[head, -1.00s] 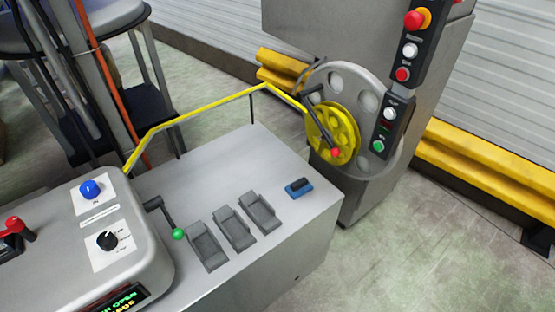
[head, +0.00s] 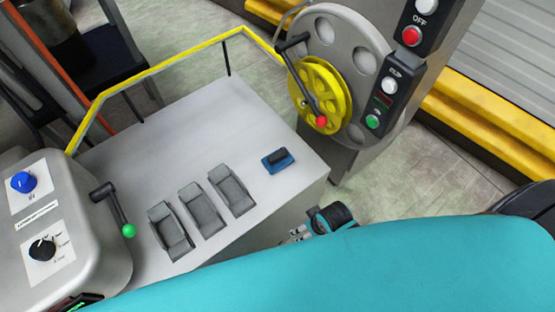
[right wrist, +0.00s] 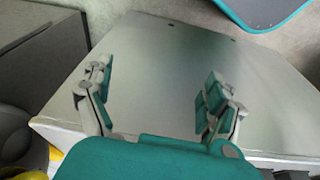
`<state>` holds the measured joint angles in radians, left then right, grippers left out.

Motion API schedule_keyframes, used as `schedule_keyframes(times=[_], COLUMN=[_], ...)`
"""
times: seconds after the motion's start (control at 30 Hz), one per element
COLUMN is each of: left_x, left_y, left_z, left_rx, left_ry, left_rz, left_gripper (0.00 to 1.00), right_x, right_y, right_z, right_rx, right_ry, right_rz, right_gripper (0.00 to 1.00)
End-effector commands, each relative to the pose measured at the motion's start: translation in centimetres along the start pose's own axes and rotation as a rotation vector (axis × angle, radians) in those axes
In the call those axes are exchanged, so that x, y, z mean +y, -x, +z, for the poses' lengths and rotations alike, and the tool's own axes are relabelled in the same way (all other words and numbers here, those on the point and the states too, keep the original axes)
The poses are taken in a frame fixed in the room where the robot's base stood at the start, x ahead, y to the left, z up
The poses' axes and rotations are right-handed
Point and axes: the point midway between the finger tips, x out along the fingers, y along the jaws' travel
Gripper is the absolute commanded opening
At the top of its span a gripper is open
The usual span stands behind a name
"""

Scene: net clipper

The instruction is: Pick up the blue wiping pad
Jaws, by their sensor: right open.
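The blue wiping pad (head: 278,160) lies on the grey machine top (head: 232,130), near its right corner. It has a blue base and a dark grip on top. My right gripper (head: 297,235) shows in the head view just off the front edge of the machine top, below the pad in the picture and apart from it; my teal arm hides part of it. In the right wrist view, my right gripper (right wrist: 155,95) has its two fingers spread with nothing between them. The pad does not show in that view. My left gripper is not in view.
Several grey holders (head: 203,206) sit left of the pad. A lever with a green knob (head: 129,231) stands beside the control box (head: 80,220). A yellow rail (head: 160,67) runs along the back. A yellow wheel (head: 322,92) and button panel (head: 392,92) stand behind.

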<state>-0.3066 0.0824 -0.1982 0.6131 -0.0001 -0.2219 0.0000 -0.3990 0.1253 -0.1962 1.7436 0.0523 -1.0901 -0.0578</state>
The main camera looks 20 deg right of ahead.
Motion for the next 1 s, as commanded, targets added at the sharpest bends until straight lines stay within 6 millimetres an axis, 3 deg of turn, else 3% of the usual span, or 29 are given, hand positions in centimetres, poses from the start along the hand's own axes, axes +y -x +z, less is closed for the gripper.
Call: schedule_keyframes(times=[0.03,0.2,0.4,0.57,0.67,0.8,1.0], left_x=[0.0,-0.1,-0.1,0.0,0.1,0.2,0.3], left_y=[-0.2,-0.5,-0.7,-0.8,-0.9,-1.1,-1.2], left_z=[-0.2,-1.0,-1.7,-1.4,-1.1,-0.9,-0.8], left_rx=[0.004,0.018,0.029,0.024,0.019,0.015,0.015], left_ry=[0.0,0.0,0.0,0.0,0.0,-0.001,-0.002], left_rz=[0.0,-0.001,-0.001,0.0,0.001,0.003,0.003], left_gripper=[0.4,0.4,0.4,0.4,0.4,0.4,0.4], right_x=[-0.3,-2.6,-4.7,-5.2,-4.6,-2.0,1.4], right_y=[1.3,4.9,7.4,8.9,10.6,13.3,16.7], right_z=[-2.7,-8.9,-14.3,-18.5,-21.3,-24.7,-27.1], right_rx=[0.03,0.07,0.088,0.076,0.043,-0.048,-0.158], right_ry=[0.048,0.255,0.532,0.807,1.024,1.311,1.529], right_rz=[-0.016,-0.091,-0.154,-0.181,-0.186,-0.18,-0.183], right_gripper=[0.89,0.89,0.89,0.89,0.89,0.89,0.89])
